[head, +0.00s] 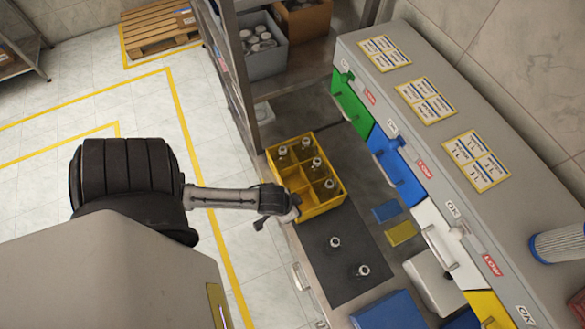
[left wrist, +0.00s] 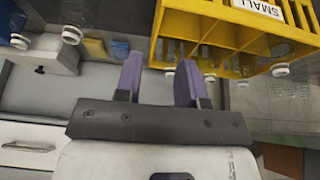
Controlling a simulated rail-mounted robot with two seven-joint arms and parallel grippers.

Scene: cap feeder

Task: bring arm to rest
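My left gripper (head: 279,204) is at the left edge of the yellow crate (head: 325,208) in the head view. In the left wrist view its two purple fingers (left wrist: 159,80) stand apart with nothing between them, so it is open and empty. The crate (left wrist: 225,33), with a "SMALL" label, is just beyond the fingers there; I cannot tell whether they touch it. My right gripper is in neither view.
Several bottles stand in the crate. Two more bottles (head: 335,243) (head: 362,271) stand on the dark mat (head: 330,273). Green (head: 351,106), blue (head: 398,168) and white (head: 446,243) drawers line the right. A shelf rack (head: 236,75) stands behind. Open floor lies left.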

